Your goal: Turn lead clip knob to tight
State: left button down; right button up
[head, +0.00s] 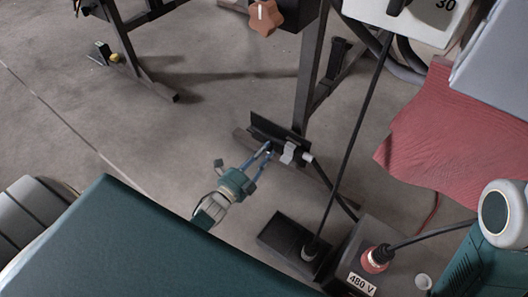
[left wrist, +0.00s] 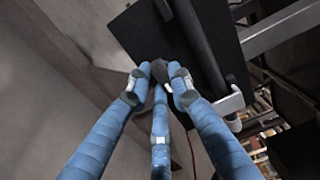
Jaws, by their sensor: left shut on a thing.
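My left gripper (head: 266,151) reaches low to a black bracket plate (head: 270,126) on the stand's foot. In the left wrist view my left gripper (left wrist: 158,82) has its blue fingers closed around a small dark knob (left wrist: 159,71), whose turn position I cannot read. A light grey clip (head: 288,152) sits just right of the fingertips and holds the end of a black lead (head: 324,180). The clip also shows in the left wrist view (left wrist: 229,103), right of the fingers. The knob is mostly hidden by the fingers in the head view. My right gripper is not in view.
A steel post (head: 307,75) rises behind the bracket, with an orange-brown star knob (head: 266,17) above. A black socket box (head: 287,243) and a 480 V box (head: 365,255) stand in front right. A red cloth (head: 455,140) hangs at right. The floor left of the gripper is clear.

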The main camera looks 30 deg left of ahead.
pick_arm(q)
jog(key=shift+d, duration=0.15)
jog(key=c, duration=1.5)
grip_release()
jog(key=shift+w, duration=0.1)
jog(key=shift+c, duration=0.2)
jog(key=s+a, duration=0.1)
jog(key=s, duration=1.1)
jog(key=shift+a, duration=0.35)
